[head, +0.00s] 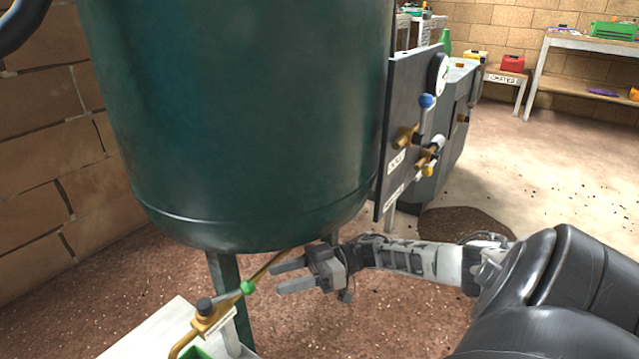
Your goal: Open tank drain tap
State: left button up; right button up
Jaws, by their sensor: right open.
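The large dark green tank (245,110) stands on legs and fills the left and middle of the head view. The brass drain tap (212,319) sits low in front of it, with a grey lever ending in a green knob (248,288). A brass pipe (268,268) runs from beneath the tank towards the tap. My right gripper (279,277) is open and empty, with its fingers pointing left, a little to the right of the green knob and apart from it in the picture. My left gripper is not in view.
A pale stand (150,337) with a green container (195,353) is below the tap. A dark panel (392,140) with brass valves and a gauge stands right of the tank. A bench (580,50) is at the back right. The floor there is mostly clear.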

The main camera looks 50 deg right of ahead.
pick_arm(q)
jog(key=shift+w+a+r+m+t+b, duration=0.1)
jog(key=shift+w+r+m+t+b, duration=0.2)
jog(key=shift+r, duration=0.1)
pick_arm(e)
jog(key=v, duration=0.8)
jog(key=shift+d, duration=0.15)
